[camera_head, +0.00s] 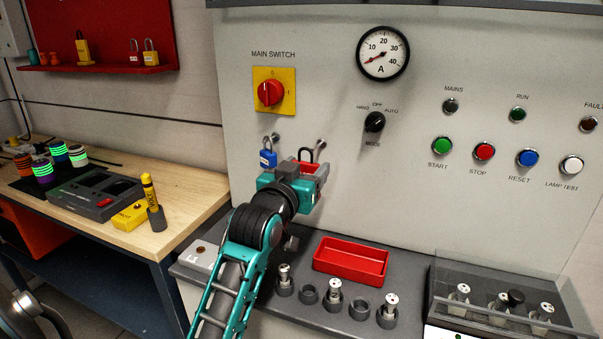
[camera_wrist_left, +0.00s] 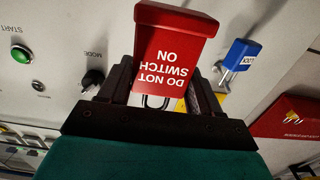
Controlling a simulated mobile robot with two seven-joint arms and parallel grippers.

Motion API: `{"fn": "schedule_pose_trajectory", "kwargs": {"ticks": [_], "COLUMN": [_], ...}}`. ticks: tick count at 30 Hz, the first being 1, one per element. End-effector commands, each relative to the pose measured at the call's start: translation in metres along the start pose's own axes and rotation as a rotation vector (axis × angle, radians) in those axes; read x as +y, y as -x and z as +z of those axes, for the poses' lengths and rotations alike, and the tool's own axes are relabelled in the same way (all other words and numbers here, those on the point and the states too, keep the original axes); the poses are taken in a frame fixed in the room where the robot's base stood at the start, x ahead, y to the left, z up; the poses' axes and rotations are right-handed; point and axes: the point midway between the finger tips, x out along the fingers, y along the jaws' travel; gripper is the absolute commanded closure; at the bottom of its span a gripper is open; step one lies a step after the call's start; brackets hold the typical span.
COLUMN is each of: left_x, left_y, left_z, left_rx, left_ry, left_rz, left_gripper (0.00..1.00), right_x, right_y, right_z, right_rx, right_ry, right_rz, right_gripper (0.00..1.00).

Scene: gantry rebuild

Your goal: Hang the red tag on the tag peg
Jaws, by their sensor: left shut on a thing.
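The red tag (camera_wrist_left: 172,48), lettered "DO NOT SWITCH ON", is between the fingers of my left gripper (camera_wrist_left: 160,88) in the left wrist view. In the head view my left gripper (camera_head: 308,180) is shut on the tag (camera_head: 310,167) in front of the panel, and a dark loop stands above it. A peg (camera_head: 321,143) sticks out of the panel just up and right of the tag. I cannot tell whether the loop touches this peg. A second peg (camera_head: 275,137) to the left carries a blue padlock (camera_head: 268,158). My right gripper is out of view.
The main switch (camera_head: 269,93) and the mode knob (camera_head: 375,122) are on the panel above the gripper. Below, a red tray (camera_head: 351,262) and several metal parts in holders stand on the grey ledge (camera_head: 407,268). A wooden bench (camera_head: 180,184) is at left.

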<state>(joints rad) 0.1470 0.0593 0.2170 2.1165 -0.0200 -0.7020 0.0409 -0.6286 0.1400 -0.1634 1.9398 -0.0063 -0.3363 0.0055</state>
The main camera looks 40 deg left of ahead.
Motion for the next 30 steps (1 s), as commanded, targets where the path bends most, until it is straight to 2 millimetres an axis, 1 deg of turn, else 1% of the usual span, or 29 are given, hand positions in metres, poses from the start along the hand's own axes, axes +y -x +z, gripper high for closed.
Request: {"fn": "schedule_pose_trajectory", "kwargs": {"ticks": [14,24,30], "left_x": [0.0,0.0,0.0], "left_y": [-0.029,-0.049,-0.058], "left_z": [0.003,0.005,0.008], "left_rx": [0.001,0.001,0.001], "left_ry": [0.0,-0.001,0.0], "left_rz": [0.001,0.0,0.0], "left_gripper": [0.68,0.68,0.68], "right_x": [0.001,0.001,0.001], "right_y": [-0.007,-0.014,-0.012], "right_z": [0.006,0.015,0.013], "right_rx": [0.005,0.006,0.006], "right_ry": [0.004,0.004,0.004], "right_rz": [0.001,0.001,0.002], "right_gripper": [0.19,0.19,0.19]}}
